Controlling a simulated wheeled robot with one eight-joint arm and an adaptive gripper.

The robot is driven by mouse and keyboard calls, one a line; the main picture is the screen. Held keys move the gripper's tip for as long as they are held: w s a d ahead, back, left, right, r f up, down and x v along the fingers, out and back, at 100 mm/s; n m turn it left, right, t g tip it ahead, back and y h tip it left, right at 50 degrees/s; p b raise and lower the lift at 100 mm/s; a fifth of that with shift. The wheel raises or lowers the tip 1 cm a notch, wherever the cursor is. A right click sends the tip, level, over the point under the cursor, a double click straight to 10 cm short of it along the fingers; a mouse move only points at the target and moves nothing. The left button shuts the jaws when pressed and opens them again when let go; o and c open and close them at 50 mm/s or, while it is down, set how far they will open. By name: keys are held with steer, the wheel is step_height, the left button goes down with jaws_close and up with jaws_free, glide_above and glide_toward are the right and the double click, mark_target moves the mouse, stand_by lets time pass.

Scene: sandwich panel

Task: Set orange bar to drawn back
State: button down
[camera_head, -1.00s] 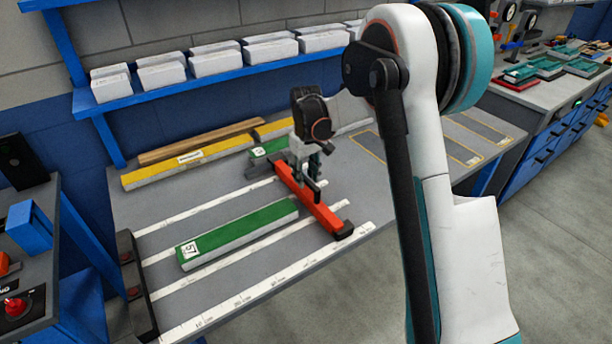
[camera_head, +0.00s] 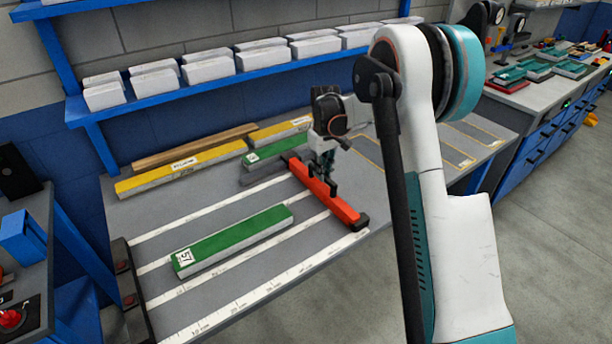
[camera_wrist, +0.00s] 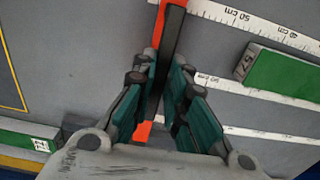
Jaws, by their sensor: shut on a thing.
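The orange bar (camera_head: 345,208) lies across the grey worktop and its white ruler strips, with black ends. It also shows at the top of the wrist view (camera_wrist: 158,25). My gripper (camera_head: 325,182) is over the middle of the bar. In the wrist view my gripper (camera_wrist: 165,68) has its two teal-and-grey fingers on either side of a dark upright part on the bar, and it is shut on it. The fingertip contact is partly hidden by the fingers.
A green block labelled 57 (camera_head: 232,240) lies left of the bar, with a clear gap between. Another green block (camera_head: 265,156) and a yellow bar (camera_head: 180,170) lie behind. A blue shelf with white boxes (camera_head: 208,66) is above. Bare worktop lies right of the bar.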

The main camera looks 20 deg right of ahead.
steer(key=w+d+p, duration=0.1)
steer(key=w+d, duration=0.2)
steer(key=d, duration=0.7)
steer(key=shift+w, duration=0.15)
steer(key=shift+d, duration=0.1)
steer(key=c, duration=1.6)
jaws_free()
steer(key=shift+d, duration=0.15)
step_height(320, 180, up, 12)
